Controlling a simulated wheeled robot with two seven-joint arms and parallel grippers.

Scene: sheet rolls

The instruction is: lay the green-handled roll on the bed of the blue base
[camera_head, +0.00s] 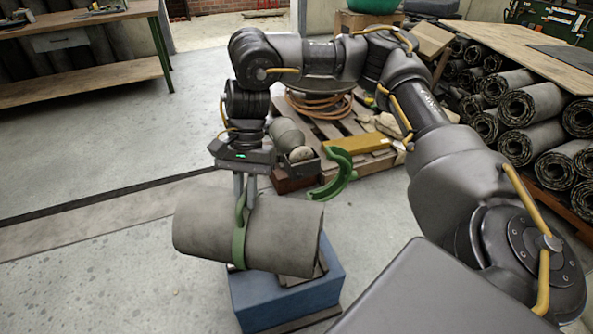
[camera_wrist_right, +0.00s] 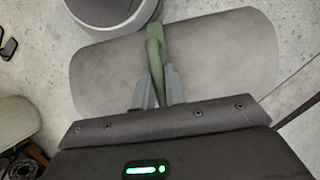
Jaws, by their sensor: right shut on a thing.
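The green-handled roll (camera_head: 285,230) is a thick grey cylinder with a green band and handle (camera_head: 239,235) around it. My right gripper (camera_head: 243,195) is shut on the green handle and holds the roll from above. In the right wrist view, the gripper's fingers (camera_wrist_right: 156,90) close on the handle, and the roll (camera_wrist_right: 215,60) lies across the view. The blue base (camera_head: 265,305) stands below the roll, showing to the lower right of it. The roll hides most of the bed, so I cannot tell whether they touch. My left gripper is not in view.
Behind stands a wooden pallet with another grey roll (camera_head: 287,133), a green curved piece (camera_head: 337,175), a yellow block (camera_head: 358,144) and a coiled hose (camera_head: 318,106). Several dark rolls (camera_head: 530,103) are stacked at right. A workbench (camera_head: 80,50) stands far left; floor at left is clear.

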